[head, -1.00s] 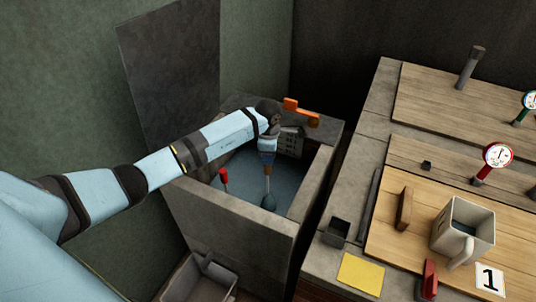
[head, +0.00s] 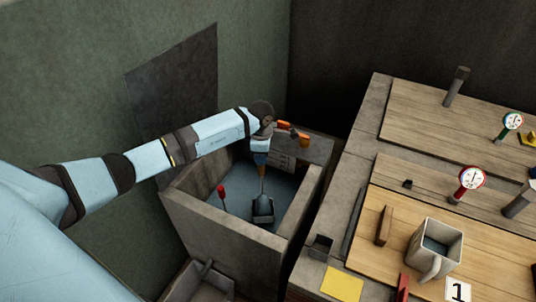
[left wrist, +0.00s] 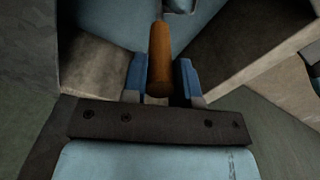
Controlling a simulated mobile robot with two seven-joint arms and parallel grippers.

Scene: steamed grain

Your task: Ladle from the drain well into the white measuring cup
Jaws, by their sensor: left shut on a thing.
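My left gripper (head: 262,158) is shut on the brown handle of the ladle (head: 263,208) above the drain well (head: 185,205). The ladle hangs down with its grey scoop inside the well's walls, at or near the bluish water (head: 237,185); I cannot tell whether it touches. In the left wrist view the brown handle (left wrist: 160,55) lies between my two blue fingers, and the scoop is mostly cut off at the top. The white measuring cup (head: 447,262) stands upright on a wooden lid to the right, with a dark bluish surface inside. My right gripper is not seen.
A red-topped stick (head: 221,191) stands in the well. An orange-handled thing (head: 292,130) lies on its back ledge. The stone counter right of the well carries a small dark box (head: 320,247), a yellow card (head: 342,282), a wooden handle (head: 384,226) and a red gauge (head: 470,180).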

